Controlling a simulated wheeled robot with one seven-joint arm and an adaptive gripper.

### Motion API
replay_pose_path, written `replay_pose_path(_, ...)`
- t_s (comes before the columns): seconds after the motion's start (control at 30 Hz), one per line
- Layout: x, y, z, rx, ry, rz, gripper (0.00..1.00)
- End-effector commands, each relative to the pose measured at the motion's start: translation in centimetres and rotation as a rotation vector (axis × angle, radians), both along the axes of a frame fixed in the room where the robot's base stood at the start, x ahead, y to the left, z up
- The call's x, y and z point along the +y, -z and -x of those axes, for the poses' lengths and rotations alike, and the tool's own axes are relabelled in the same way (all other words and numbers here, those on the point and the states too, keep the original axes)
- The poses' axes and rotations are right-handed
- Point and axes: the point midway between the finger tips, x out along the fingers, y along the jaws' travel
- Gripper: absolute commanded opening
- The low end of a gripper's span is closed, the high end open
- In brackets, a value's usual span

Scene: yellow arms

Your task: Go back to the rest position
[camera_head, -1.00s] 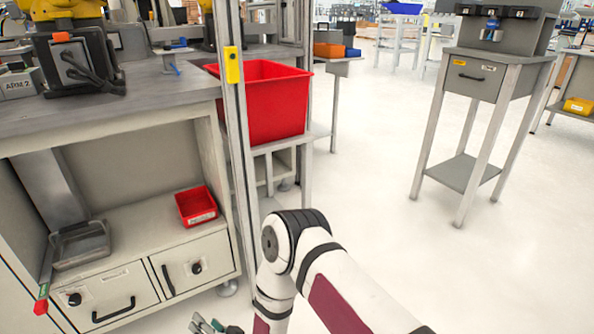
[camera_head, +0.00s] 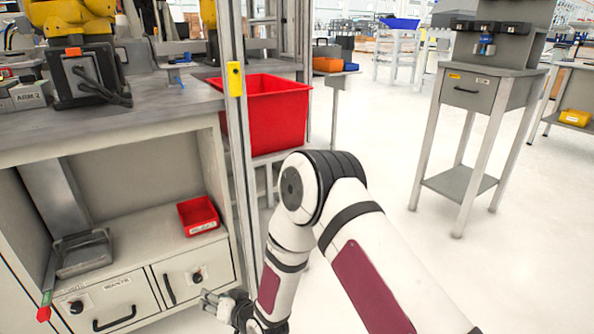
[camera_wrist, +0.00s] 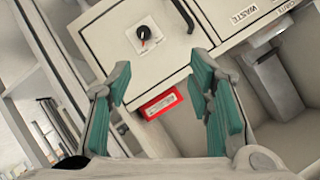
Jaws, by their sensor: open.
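My gripper (camera_head: 222,302) is in front of the right-hand drawer of the workbench cabinet in the head view, low and near the cabinet's right corner. In the wrist view my gripper (camera_wrist: 163,100) shows two teal-padded fingers standing well apart with nothing between them. Beyond them are a drawer front with a black knob (camera_wrist: 144,34) and a small red bin (camera_wrist: 160,103). The red bin (camera_head: 198,215) sits on the cabinet shelf in the head view, apart from the gripper.
A grey metal tray (camera_head: 82,252) stands on the shelf at left. A metal post (camera_head: 241,150) rises beside the cabinet, close to my arm. A large red crate (camera_head: 272,112) is behind. A small grey table (camera_head: 462,180) stands right, with clear floor between.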

Motion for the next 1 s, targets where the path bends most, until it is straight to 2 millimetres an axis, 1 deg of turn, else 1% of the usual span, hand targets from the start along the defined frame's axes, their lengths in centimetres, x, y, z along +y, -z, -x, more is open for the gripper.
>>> replay_pose_path(0.03,-0.9,-2.1,-1.2,-0.007,0.001,0.033,0.47)
replay_pose_path(0.07,-1.5,-3.0,-1.6,-0.004,-0.001,0.06,0.47)
replay_pose_path(0.2,-4.8,-7.3,-3.2,0.016,0.002,0.179,0.47)
replay_pose_path(0.27,-6.4,-9.2,-3.6,0.026,0.007,0.227,0.47)
replay_pose_path(0.33,-8.5,-11.3,-3.8,0.041,0.014,0.285,0.47)
replay_pose_path(0.47,-12.6,-15.4,-3.5,0.077,0.033,0.384,0.47)
replay_pose_path(0.5,-13.9,-16.5,-3.3,0.09,0.039,0.413,0.47)
replay_pose_path(0.57,-15.9,-18.3,-2.7,0.112,0.052,0.455,0.47)
replay_pose_path(0.6,-17.3,-19.5,-2.2,0.125,0.059,0.482,0.47)
replay_pose_path(0.67,-19.3,-21.2,-1.3,0.151,0.072,0.52,0.47)
replay_pose_path(0.7,-20.6,-22.4,-0.6,0.168,0.081,0.544,0.47)
replay_pose_path(0.77,-22.6,-24.0,0.7,0.196,0.095,0.578,0.47)
replay_pose_path(0.8,-24.0,-25.0,1.6,0.216,0.105,0.6,0.47)
replay_pose_path(0.87,-25.8,-26.5,3.2,0.247,0.118,0.629,0.47)
replay_pose_path(0.9,-27.1,-27.5,4.3,0.267,0.126,0.648,0.47)
replay_pose_path(0.97,-28.9,-28.9,6.2,0.302,0.141,0.672,0.47)
replay_pose_path(1.0,-30.0,-29.7,7.5,0.325,0.148,0.686,0.47)
